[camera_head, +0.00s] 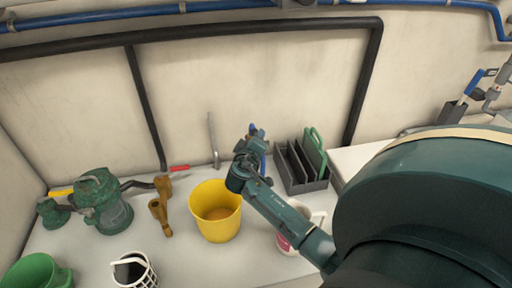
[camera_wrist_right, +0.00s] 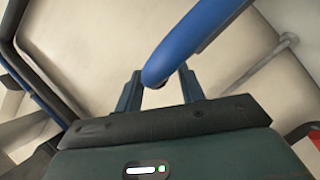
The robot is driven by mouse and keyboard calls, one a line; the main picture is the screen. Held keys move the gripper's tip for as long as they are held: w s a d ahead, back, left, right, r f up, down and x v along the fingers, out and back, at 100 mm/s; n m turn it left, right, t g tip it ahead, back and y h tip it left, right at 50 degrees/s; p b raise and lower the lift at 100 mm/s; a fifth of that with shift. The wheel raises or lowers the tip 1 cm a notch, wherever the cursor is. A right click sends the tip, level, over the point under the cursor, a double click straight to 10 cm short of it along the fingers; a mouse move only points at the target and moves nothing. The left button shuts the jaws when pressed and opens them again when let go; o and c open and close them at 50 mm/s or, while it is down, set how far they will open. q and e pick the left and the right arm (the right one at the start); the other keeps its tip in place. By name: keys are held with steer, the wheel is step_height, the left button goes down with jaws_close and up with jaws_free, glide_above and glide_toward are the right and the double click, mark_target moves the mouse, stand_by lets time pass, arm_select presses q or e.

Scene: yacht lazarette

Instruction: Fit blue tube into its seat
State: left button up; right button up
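The blue tube (camera_head: 263,166) is at my right gripper (camera_head: 256,141) in the head view, upright or nearly so. Its top shows just above the fingers and its lower part below them. In the right wrist view, the tube (camera_wrist_right: 195,40) has its rounded end between the two fingers of my right gripper (camera_wrist_right: 158,85), which look closed around it. The tube is above the counter, between the yellow bucket and the grey caddy. I cannot make out for sure which thing is its seat. My left gripper is not in view.
A grey caddy (camera_head: 303,185) with a green handle stands right of the gripper. A yellow bucket (camera_head: 216,228) is to its left. A grey rod (camera_head: 213,140) stands at the wall. A white container (camera_head: 287,244) is partly behind my arm. Brown fittings (camera_head: 160,215) and a green pump (camera_head: 100,205) are farther left.

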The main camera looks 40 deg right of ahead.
jaws_close()
stand_by(0.3)
